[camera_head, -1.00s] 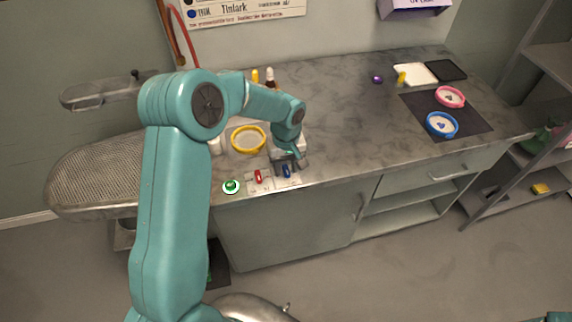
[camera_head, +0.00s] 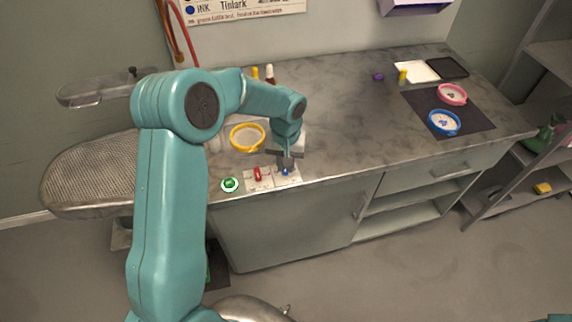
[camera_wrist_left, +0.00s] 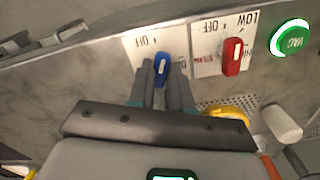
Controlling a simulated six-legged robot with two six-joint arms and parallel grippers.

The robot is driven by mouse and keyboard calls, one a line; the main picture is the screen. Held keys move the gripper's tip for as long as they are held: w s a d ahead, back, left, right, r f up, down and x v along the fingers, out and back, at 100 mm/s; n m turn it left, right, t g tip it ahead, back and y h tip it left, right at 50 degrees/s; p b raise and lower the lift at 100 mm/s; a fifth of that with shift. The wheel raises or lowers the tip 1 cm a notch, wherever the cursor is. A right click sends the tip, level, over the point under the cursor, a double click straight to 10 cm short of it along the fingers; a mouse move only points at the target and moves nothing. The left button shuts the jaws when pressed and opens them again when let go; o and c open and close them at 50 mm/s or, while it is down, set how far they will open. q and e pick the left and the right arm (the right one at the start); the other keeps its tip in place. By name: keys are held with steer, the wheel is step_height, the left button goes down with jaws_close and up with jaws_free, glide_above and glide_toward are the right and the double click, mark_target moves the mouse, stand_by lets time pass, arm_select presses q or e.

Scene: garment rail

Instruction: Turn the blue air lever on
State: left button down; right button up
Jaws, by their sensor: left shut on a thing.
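The blue air lever (camera_head: 285,173) is on a white plate at the front edge of the counter, right of a red lever (camera_head: 257,174). My left gripper (camera_head: 286,165) points down over it. In the left wrist view, the blue lever (camera_wrist_left: 161,66) stands between my two grey fingertips (camera_wrist_left: 161,78), which are shut on it. My right gripper is out of view.
The red lever plate and a green VAC button (camera_head: 230,185) are close on the left. A yellow-rimmed round dish (camera_head: 247,138) is just behind. A mesh ironing board (camera_head: 92,172) is at the left. The counter's middle is clear; blue (camera_head: 444,122) and pink dishes lie at the right.

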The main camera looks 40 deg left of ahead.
arm_select(q)
steer(key=m, duration=0.2)
steer(key=shift+f+m+b, duration=0.1)
steer(key=shift+m+b, duration=0.3)
steer(key=m, duration=0.3)
steer(key=shift+m, duration=0.3)
steer(key=m, duration=0.3)
steer(key=shift+b, duration=0.35)
steer(key=shift+m, duration=1.8)
steer(key=c, duration=1)
jaws_free()
steer(key=shift+w, duration=0.1)
steer(key=shift+c, duration=0.2)
step_height(320, 180, up, 16)
steer(key=shift+r, duration=0.25)
